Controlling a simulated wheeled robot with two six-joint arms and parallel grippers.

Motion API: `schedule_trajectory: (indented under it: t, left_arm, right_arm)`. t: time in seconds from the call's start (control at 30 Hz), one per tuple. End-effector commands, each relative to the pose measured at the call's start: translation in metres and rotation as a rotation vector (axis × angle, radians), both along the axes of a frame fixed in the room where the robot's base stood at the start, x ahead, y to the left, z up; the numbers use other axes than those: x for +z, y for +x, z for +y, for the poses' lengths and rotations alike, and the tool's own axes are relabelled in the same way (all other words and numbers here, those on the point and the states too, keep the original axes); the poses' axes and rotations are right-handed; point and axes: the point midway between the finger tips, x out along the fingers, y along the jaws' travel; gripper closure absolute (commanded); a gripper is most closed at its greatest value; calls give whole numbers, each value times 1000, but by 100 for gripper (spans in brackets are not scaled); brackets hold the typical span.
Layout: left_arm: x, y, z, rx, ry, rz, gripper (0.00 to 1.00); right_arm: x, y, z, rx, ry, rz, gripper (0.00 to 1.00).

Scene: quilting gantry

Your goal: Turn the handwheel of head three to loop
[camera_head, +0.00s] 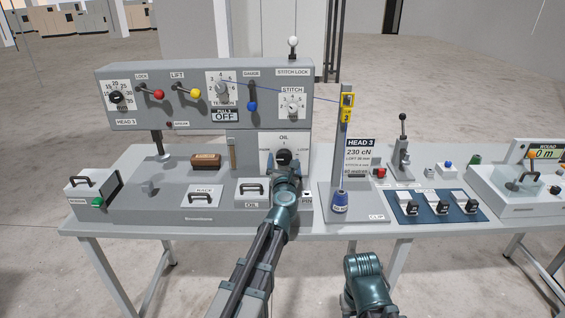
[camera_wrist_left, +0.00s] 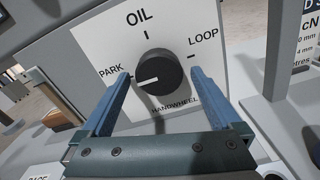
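The handwheel is a round black knob (camera_wrist_left: 158,74) on a white plate (camera_wrist_left: 205,22) marked PARK, OIL and LOOP. In the left wrist view its white pointer line points left, towards PARK. My left gripper (camera_wrist_left: 160,75) is open, with one blue finger on each side of the knob and gaps showing between fingers and knob. In the head view my left gripper (camera_head: 285,170) is in front of the handwheel (camera_head: 284,157), partly covering it and its plate. How deep the fingertips reach around the knob is unclear. My right gripper is not in view.
A grey panel (camera_head: 135,88) with levers and dials overhangs the bench on the left. An upright post (camera_head: 344,140) with a blue cone (camera_head: 340,199) at its foot and a HEAD 3 sign (camera_head: 361,160) stand close right of the handwheel.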

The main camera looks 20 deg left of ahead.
Motion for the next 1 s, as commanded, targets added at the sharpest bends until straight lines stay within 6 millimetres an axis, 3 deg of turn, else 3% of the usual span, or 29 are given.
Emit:
schedule_trajectory:
  t: [0.07, 0.47, 0.77, 1.0]
  left_arm:
    - [0, 0, 0, 0, 0, 0, 15]
    - [0, 0, 0, 0, 0, 0, 87]
    - [0, 0, 1, 0, 42, 12, 88]
    - [1, -1, 1, 0, 195, 56, 88]
  right_arm:
    - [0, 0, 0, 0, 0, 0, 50]
    - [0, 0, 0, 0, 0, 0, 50]
    - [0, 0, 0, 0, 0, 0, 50]
    - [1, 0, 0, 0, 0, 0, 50]
